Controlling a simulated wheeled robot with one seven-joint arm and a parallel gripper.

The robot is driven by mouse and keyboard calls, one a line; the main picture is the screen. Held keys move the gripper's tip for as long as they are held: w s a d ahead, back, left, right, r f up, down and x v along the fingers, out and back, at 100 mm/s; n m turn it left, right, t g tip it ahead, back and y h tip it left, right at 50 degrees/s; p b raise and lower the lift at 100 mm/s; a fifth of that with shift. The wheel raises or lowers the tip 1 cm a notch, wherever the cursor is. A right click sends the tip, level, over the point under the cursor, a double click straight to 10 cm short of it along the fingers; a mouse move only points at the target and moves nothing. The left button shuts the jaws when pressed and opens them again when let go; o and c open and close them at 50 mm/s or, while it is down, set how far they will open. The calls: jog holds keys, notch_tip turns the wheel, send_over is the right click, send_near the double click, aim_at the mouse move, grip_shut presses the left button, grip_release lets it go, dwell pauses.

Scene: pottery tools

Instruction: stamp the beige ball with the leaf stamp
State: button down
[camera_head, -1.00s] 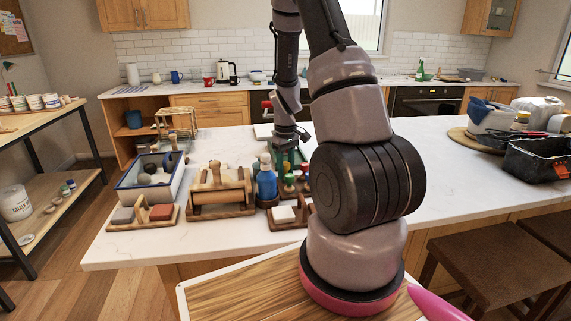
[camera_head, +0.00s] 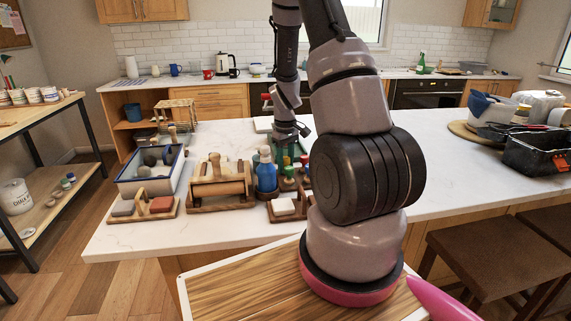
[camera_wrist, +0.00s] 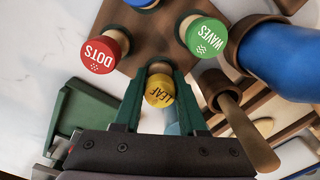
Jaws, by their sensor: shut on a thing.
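The leaf stamp (camera_wrist: 159,91) has a yellow top marked LEAF and sits between the two dark green fingers of my gripper (camera_wrist: 158,84) in the wrist view. My gripper is shut on it, over the brown wooden stamp rack (camera_wrist: 140,50). I cannot tell whether the stamp's base is clear of the rack. I cannot make out the beige ball in either view.
The red DOTS stamp (camera_wrist: 99,53) and green WAVES stamp (camera_wrist: 207,38) flank the grip closely. A blue bottle (camera_head: 266,176) stands left of the gripper. A roller stand (camera_head: 221,187) and blue-rimmed tray (camera_head: 124,182) lie further left. The counter's right side has bare room.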

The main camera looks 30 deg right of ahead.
jog(key=shift+c, duration=1.9)
grip_release()
